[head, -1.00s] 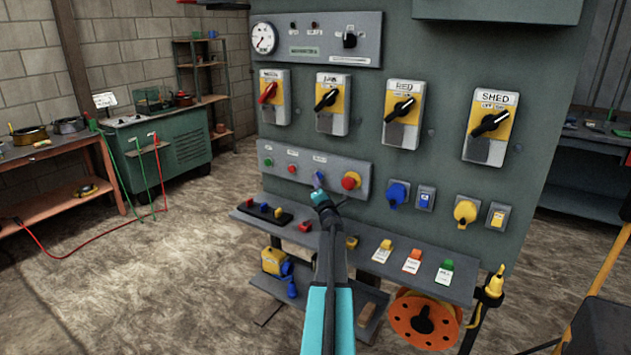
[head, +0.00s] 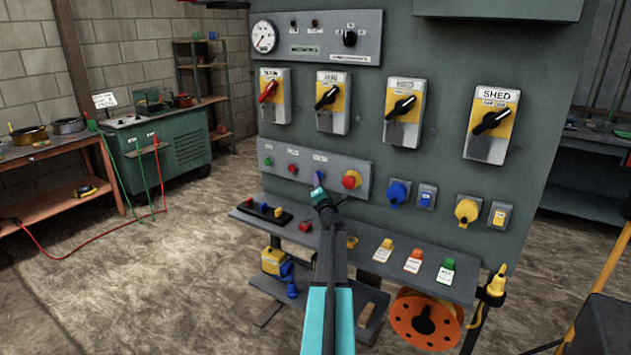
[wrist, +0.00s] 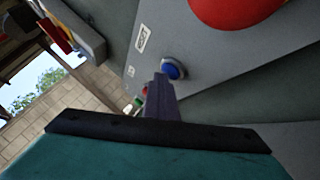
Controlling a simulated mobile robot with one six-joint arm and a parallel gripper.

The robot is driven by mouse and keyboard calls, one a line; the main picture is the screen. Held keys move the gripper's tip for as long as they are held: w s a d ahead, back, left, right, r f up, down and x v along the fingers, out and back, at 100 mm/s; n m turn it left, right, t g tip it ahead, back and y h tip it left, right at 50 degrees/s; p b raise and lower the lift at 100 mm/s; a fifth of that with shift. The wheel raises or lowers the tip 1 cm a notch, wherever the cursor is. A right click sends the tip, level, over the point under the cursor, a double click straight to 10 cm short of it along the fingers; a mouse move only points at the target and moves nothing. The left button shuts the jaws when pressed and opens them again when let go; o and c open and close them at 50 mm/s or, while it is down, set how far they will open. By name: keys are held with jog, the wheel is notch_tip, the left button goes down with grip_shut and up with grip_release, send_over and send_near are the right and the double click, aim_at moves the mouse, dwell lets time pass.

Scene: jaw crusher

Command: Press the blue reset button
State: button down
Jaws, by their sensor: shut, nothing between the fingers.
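The blue reset button (head: 319,178) sits on the small grey control strip of the panel, between a red button and a larger red mushroom button. It also shows in the wrist view (wrist: 174,69) as a round blue cap in a grey ring. My gripper (head: 318,192) is shut and empty, just below the blue button in the head view. In the wrist view the closed fingers (wrist: 161,84) reach up close to the button's lower left side. I cannot tell whether the tips touch it.
The red mushroom button (head: 351,180) is just right of the blue one. A red button (head: 293,168) and a green button (head: 268,161) are to its left. A grey shelf (head: 345,262) with tags and small coloured items juts out below. Rotary switches are above.

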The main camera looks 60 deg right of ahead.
jog(key=shift+s+f, duration=0.2)
jog(key=shift+s, duration=0.1)
jog(key=a+b, duration=0.4)
jog(key=a, duration=0.2)
jog(key=shift+w+b, duration=0.2)
jog(key=shift+b, duration=0.15)
jog(key=shift+r, duration=0.1)
dwell(0.5)
